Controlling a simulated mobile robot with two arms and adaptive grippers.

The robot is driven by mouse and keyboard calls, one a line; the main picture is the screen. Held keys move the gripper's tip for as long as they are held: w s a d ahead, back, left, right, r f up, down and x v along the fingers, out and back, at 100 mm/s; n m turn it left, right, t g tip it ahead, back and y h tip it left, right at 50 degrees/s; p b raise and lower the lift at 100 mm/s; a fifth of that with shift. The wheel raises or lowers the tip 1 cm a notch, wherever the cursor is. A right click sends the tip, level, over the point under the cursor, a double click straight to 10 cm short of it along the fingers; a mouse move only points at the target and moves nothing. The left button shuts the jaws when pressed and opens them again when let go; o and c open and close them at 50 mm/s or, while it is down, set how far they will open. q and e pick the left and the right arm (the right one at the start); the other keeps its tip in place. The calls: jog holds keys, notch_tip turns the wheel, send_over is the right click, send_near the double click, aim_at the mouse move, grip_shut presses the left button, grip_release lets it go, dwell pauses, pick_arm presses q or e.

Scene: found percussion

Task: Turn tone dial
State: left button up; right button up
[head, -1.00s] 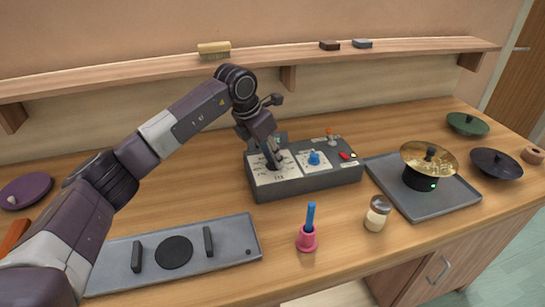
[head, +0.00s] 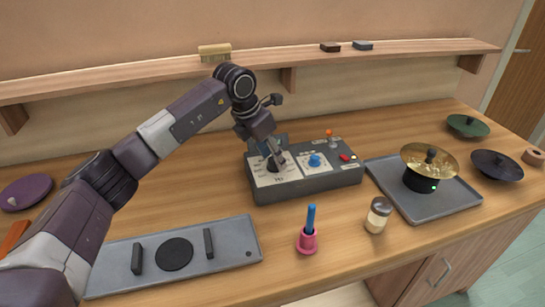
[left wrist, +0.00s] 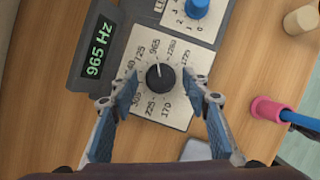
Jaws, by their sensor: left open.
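The tone dial is a round black knob (left wrist: 160,77) with a white pointer line, on a pale numbered plate (left wrist: 170,110) of the grey control box (head: 315,184). Its pointer is toward the 965 mark in the left wrist view. A green display (left wrist: 97,48) beside it reads 965 Hz. My left gripper (left wrist: 162,87) is open, with one fingertip on each side of the dial; gaps show between the fingertips and the knob. In the head view, my left gripper (head: 273,155) comes down onto the dial from above and partly hides it. My right gripper is not in view.
A blue knob (head: 315,160) and small switches sit right of the dial on the box. In front stand a pink holder (head: 307,241) with a blue handle and a small jar (head: 378,215). A brass cymbal (head: 429,160) stands on a tray at right. A shelf (head: 150,71) runs behind.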

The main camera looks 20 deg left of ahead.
pick_arm(q)
jog(key=v, duration=1.1)
jog(key=shift+s+r, duration=0.15)
jog(key=shift+r, duration=0.05)
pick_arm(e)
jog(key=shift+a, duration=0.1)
pick_arm(q)
jog(key=shift+a, duration=0.15)
dwell(0.8)
